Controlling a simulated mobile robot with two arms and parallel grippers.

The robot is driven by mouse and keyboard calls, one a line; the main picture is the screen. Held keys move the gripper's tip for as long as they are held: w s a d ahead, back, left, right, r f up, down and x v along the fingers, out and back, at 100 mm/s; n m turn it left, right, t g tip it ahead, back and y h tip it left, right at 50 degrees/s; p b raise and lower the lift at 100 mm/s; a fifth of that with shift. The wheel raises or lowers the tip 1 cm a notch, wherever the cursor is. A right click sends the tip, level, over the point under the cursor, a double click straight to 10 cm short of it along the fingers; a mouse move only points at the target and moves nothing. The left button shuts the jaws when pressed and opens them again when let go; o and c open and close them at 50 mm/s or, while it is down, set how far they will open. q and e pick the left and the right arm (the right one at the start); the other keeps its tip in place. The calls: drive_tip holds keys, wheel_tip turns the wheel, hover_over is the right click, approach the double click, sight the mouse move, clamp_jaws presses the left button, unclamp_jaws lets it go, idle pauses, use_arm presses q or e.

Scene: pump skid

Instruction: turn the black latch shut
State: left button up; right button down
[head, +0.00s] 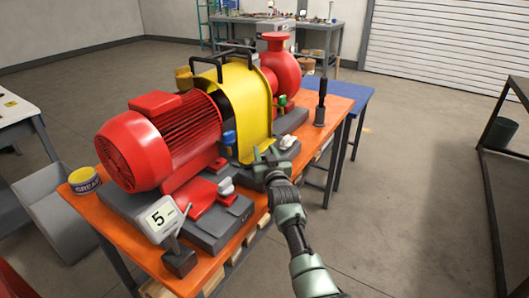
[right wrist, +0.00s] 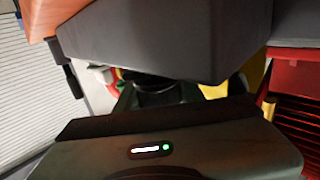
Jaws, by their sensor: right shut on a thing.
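My right gripper (head: 268,158) reaches in from the lower right to the foot of the yellow guard (head: 245,105), on the near side of the pump skid. It is shut on a small dark part low on the guard, which I take to be the black latch (right wrist: 155,84). The gripper hides most of the latch in the head view. In the right wrist view the latch is dark and partly covered by a grey block, so its angle cannot be told. My left gripper is not in view.
The red motor (head: 160,140) stands left of the guard and the red pump (head: 283,70) behind it.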

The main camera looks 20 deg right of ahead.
drive_tip(key=c, duration=0.9)
unclamp_jaws()
drive_tip(key=s, duration=0.5)
drive_tip(key=s+a, duration=0.1)
drive_tip(key=s, duration=0.1)
drive_tip(key=shift+s, duration=0.35)
